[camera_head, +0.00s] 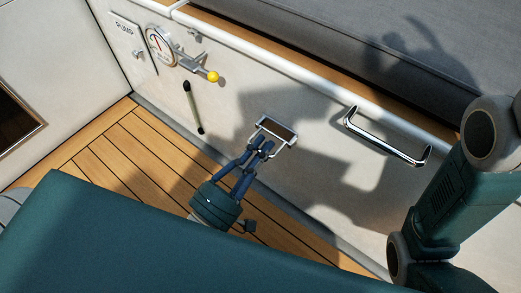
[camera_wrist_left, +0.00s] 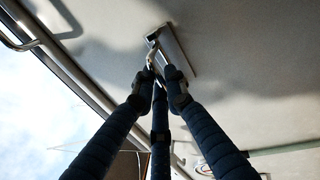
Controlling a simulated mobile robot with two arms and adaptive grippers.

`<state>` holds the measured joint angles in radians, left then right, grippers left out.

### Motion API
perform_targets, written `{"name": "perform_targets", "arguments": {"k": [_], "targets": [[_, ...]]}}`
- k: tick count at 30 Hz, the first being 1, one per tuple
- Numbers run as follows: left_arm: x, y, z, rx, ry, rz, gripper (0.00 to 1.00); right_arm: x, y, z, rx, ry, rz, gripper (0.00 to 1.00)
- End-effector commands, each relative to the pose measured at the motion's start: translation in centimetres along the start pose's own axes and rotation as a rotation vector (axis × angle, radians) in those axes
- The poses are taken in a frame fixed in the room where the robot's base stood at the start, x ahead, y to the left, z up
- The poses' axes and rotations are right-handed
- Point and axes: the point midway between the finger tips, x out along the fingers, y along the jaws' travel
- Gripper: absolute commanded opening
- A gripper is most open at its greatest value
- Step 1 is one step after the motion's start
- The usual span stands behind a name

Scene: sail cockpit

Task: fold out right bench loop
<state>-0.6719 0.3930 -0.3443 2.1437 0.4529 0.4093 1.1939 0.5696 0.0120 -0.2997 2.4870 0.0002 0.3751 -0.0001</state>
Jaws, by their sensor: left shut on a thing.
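The right bench loop (camera_head: 288,146) is a thin metal loop at a small framed plate with a dark recess (camera_head: 277,129) on the white bench side. In the head view it stands out from the lower part of the plate. My left gripper (camera_head: 260,147) has its blue fingers closed on the loop, which they partly hide. In the left wrist view the loop (camera_wrist_left: 151,54) shows at the fingertips (camera_wrist_left: 160,73), beside the plate (camera_wrist_left: 179,50). My right gripper is out of view.
A chrome grab handle (camera_head: 388,138) sticks out from the bench side to the right. A pump panel with a round gauge (camera_head: 159,46), a yellow-knobbed lever (camera_head: 212,77) and a dark stick (camera_head: 193,107) are to the left. Grey cushion (camera_head: 330,30) above; slatted wooden floor (camera_head: 125,155) below.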

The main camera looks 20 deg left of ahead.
Motion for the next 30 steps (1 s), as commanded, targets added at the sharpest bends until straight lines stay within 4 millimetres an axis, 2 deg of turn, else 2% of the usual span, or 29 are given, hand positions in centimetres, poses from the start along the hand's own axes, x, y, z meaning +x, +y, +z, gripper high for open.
{"name": "perform_targets", "arguments": {"k": [5, 6, 9, 17, 20, 30], "targets": [[-0.1, -0.2, 0.0, 0.000, -0.001, -0.008, 0.00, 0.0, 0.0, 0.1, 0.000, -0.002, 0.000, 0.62], [-0.1, -0.2, 0.0, 0.000, -0.001, -0.008, 0.13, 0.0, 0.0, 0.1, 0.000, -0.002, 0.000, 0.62], [-0.1, -0.2, 0.0, 0.000, -0.001, -0.008, 0.29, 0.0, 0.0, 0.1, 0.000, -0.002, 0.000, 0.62], [-0.1, -0.1, 0.0, 0.000, -0.001, -0.007, 0.29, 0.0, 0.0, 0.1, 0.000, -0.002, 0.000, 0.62], [-0.7, -0.2, 0.0, 0.000, -0.001, -0.008, 0.29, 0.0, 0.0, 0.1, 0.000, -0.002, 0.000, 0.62], [-6.1, -0.3, 0.1, 0.000, -0.002, -0.012, 0.29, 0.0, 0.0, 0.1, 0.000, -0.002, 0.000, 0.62]]}}
